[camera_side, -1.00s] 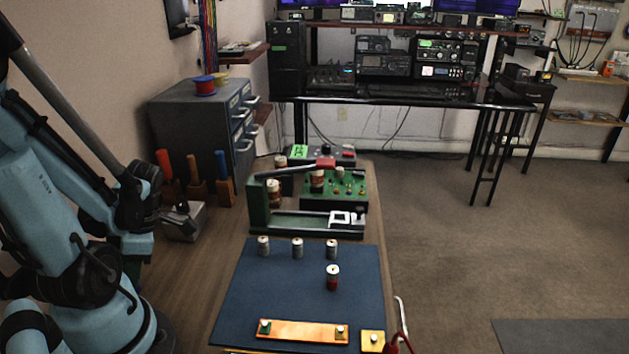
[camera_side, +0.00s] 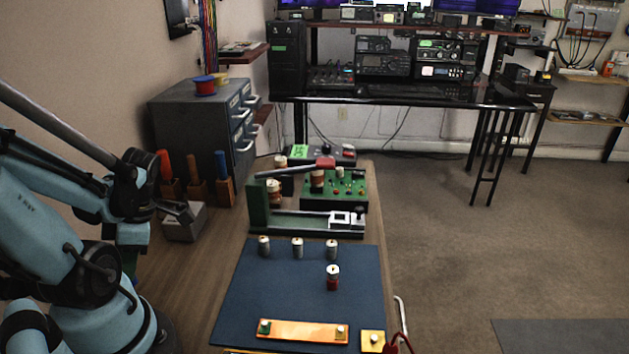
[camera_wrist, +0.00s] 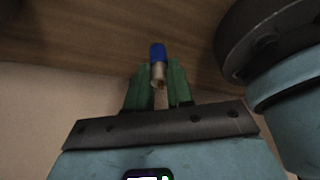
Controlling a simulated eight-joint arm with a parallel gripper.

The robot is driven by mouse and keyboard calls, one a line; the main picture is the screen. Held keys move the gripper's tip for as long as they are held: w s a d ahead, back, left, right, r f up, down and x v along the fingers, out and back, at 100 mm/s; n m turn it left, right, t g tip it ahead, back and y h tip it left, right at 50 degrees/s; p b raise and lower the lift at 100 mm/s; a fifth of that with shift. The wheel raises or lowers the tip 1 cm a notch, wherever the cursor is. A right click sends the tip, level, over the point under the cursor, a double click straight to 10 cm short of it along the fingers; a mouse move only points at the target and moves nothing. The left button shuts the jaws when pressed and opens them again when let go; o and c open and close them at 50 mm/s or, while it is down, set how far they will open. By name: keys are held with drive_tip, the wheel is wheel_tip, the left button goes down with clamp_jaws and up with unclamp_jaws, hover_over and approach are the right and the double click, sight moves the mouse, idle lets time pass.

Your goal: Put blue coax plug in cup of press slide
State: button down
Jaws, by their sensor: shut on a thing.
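My gripper (camera_wrist: 158,88) has green fingers and is shut on the blue coax plug (camera_wrist: 158,56) in the wrist view. The plug has a blue end and a pale metal body. In the side view my gripper is left of the mat, mostly hidden by my arm, and the plug cannot be made out there. The press (camera_side: 258,207) is green with a red-tipped lever and stands behind the mat. Its slide carries a white square cup (camera_side: 340,218) at the right end. My gripper is well to the left of the cup.
Several plugs stand upright on the blue mat (camera_side: 250,300), one of them red (camera_side: 333,278). An orange strip (camera_side: 302,330) and a yellow block (camera_side: 373,342) are at the front. A green board (camera_side: 345,188) is behind the press. A grey box (camera_side: 184,224) and handled tools stand left.

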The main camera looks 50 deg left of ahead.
wheel_tip(320, 180, up, 2)
drive_tip(key=shift+r, duration=0.1)
drive_tip(key=w+d+r, duration=0.7)
drive_tip(key=d, duration=0.2)
drive_tip(key=w+d+r+m+t, duration=0.1)
drive_tip(key=w+d+m+t, duration=0.1)
drive_tip(key=w+m, duration=0.5)
drive_tip(key=w+d+r+m+t, duration=0.1)
drive_tip(key=w+m+t, duration=0.3)
drive_tip(key=m, duration=1.1)
drive_tip(key=w+d+r+m+t+h, duration=0.1)
drive_tip(key=w+d+r+m+t, duration=0.1)
drive_tip(key=w+m, duration=0.7)
drive_tip(key=shift+w+d+r+m+t, duration=0.4)
drive_tip(key=shift+r+m+t, duration=0.1)
drive_tip(key=shift+m, duration=0.8)
drive_tip(key=shift+f, duration=0.1)
